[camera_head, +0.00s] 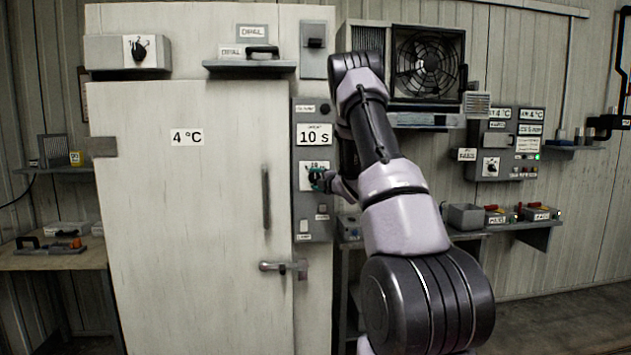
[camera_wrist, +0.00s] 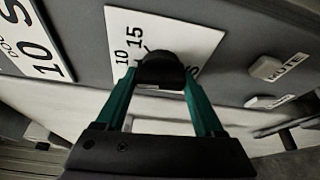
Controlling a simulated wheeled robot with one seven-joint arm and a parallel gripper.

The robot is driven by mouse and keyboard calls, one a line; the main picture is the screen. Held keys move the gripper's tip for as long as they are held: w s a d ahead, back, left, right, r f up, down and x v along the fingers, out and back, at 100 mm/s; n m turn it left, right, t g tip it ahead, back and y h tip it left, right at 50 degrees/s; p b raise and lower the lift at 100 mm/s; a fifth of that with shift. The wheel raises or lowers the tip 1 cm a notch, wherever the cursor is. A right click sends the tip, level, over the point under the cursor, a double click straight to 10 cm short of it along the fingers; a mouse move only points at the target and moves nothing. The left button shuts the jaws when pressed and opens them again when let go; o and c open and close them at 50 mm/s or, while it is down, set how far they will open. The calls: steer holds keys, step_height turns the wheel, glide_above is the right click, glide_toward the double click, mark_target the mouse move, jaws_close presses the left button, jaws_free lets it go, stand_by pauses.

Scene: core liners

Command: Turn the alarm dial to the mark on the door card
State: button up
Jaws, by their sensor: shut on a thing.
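On the grey panel (camera_head: 312,225) right of the door, a card reads 10 s (camera_head: 313,135). Below it is a white dial plate (camera_head: 306,184). In the wrist view the dial plate (camera_wrist: 180,25) shows 10 and 15, and a round black knob (camera_wrist: 160,66). My gripper (camera_head: 321,180) is shut on this knob, with one green finger on each side in the wrist view (camera_wrist: 160,78). The knob's pointer is not clear. I cannot read whether this dial is named alarm.
A dial numbered 1 to 3 (camera_head: 139,51) is at top left. Another dial (camera_head: 491,167) is on the right wall panel (camera_head: 508,140). A door handle (camera_head: 283,267) sits left of the grey panel's foot. Buttons (camera_wrist: 275,66) lie beside the held knob.

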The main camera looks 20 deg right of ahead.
steer(key=shift+m, duration=0.5)
steer(key=shift+t, duration=0.3)
steer(key=o, duration=1.4)
steer(key=s, duration=0.3)
steer(key=s+d, duration=0.1)
steer(key=s, duration=0.6)
steer(key=shift+s+d, duration=0.15)
steer(key=shift+s, duration=0.25)
